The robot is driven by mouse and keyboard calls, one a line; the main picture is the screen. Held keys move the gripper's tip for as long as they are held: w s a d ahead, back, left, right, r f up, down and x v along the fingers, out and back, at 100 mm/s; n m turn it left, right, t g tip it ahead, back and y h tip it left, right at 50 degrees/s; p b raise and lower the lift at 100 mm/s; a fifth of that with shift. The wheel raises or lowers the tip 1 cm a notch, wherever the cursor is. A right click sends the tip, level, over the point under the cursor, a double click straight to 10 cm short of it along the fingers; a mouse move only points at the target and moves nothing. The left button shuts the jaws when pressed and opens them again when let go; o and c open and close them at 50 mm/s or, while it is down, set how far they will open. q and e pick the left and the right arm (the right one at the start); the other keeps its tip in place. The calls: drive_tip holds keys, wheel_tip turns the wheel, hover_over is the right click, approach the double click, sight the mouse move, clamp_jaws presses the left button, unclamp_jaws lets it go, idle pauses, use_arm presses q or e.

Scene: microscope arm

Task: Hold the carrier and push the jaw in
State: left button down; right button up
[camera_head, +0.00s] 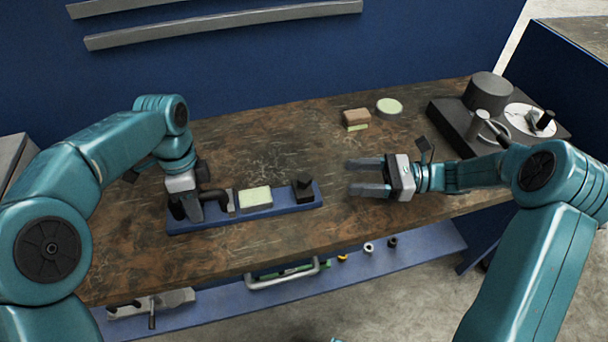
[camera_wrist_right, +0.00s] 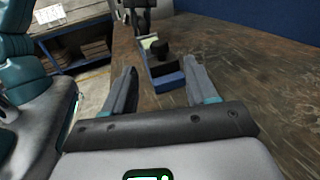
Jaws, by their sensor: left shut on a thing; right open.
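A long blue carrier (camera_head: 285,207) lies on the worn wooden bench, with a pale green pad (camera_head: 255,197) in its middle and a dark jaw block (camera_head: 303,188) at its right end. My left gripper (camera_head: 192,208) is shut at the carrier's left end, on a dark part there; its fingertips are partly hidden. My right gripper (camera_head: 366,177) is open and empty, to the right of the jaw block and apart from it, fingers pointing left. In the right wrist view the carrier's blue end (camera_wrist_right: 168,82) and the dark jaw block (camera_wrist_right: 160,50) show between the open fingers (camera_wrist_right: 160,85).
A brown block (camera_head: 356,116) and a round pale green disc (camera_head: 389,106) lie at the back of the bench. A dark apparatus (camera_head: 455,128) with cylinders stands at the right. A blue shelf (camera_head: 400,252) with small parts runs below the front edge. Bare wood lies behind the carrier.

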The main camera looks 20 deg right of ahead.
sight(303, 176)
use_arm(q)
drive_tip(key=shift+w, duration=0.1)
use_arm(e)
drive_tip(key=x, duration=1.2)
drive_tip(key=shift+f, duration=0.1)
clamp_jaws()
drive_tip(key=a, duration=0.6)
drive_tip(key=shift+w, duration=0.1)
unclamp_jaws()
drive_tip(key=shift+d, duration=0.1)
